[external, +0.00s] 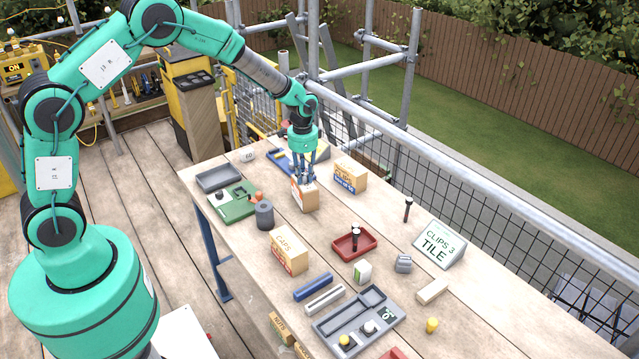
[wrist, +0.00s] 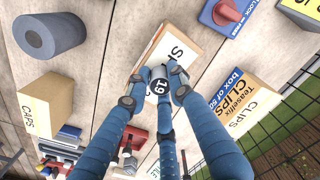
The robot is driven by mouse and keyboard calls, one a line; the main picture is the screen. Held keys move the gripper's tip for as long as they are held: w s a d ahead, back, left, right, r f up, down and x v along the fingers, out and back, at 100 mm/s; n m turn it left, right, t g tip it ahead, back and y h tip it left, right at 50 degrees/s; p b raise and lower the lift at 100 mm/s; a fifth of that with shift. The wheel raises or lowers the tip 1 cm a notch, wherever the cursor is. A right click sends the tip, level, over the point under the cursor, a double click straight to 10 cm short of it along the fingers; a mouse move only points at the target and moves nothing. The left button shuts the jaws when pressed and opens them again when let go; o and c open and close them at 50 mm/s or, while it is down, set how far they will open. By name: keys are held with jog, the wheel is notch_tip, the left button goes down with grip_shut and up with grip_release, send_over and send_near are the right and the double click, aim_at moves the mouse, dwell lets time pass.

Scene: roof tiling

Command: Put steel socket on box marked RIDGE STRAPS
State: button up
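The steel socket (wrist: 158,86), marked 19, is between the fingertips of my gripper (wrist: 155,78) in the wrist view. The fingers are closed around it. Directly beneath is a white-and-orange box (wrist: 178,45) with only the letter S and part of another letter showing; the rest of its label is hidden. In the external view my gripper (external: 303,178) points down at the top of this box (external: 305,198), which stands on the bench. The socket is hidden there. I cannot tell whether the socket touches the box top.
A CLIPS box (external: 350,176) stands close on the right. A dark grey cylinder (external: 264,215) and a green tray (external: 238,208) are on the left. A CAPS box (external: 289,252) and a red tray (external: 353,244) are nearer the camera. Bare bench lies between them.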

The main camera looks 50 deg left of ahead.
aim_at(304, 174)
jog(key=shift+o, duration=1.4)
notch_tip(304, 174, up, 12)
jog(key=p, duration=0.1)
jog(key=shift+r, duration=0.15)
